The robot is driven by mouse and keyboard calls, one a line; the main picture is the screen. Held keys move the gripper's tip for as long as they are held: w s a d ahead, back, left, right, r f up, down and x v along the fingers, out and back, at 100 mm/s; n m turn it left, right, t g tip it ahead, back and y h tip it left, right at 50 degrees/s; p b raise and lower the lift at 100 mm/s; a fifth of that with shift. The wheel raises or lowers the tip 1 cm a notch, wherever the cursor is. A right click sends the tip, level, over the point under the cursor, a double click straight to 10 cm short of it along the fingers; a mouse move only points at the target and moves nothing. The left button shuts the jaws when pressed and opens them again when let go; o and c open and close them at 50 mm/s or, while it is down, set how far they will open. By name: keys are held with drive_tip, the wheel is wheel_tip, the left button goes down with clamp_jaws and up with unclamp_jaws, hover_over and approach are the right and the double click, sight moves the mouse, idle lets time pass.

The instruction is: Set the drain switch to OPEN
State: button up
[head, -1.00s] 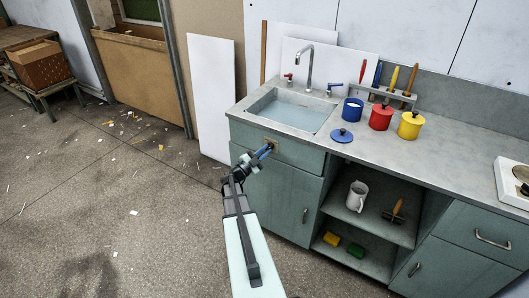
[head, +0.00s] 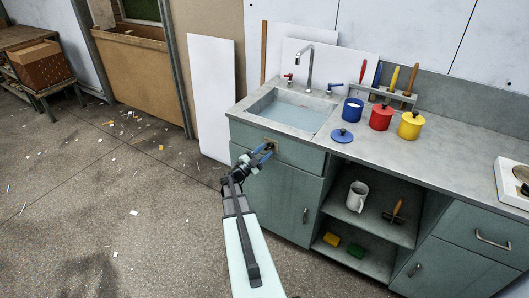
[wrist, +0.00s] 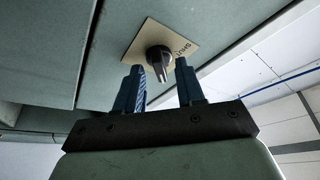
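The drain switch is a dark knob (wrist: 159,62) on a beige plate (wrist: 150,42) on the green cabinet front under the sink. In the wrist view the plate shows lettering that looks like "SHUT" to the right of the knob; no other label is readable. In the head view the plate (head: 271,142) is partly hidden by my gripper (head: 268,152). My gripper's blue fingers (wrist: 159,83) are open, one on each side of the knob's lower end. Gaps show between the fingers and the knob, so I see no grip on it.
The sink (head: 292,110) holds water, with the counter (head: 385,148) extending right. A blue pot (head: 352,110), red pot (head: 381,117) and yellow pot (head: 411,125) stand on it. Below are a cabinet door (head: 280,195) and open shelves.

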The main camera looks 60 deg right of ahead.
drive_tip(key=v, duration=1.3)
drive_tip(key=shift+a+f, duration=0.15)
drive_tip(key=shift+a, duration=0.1)
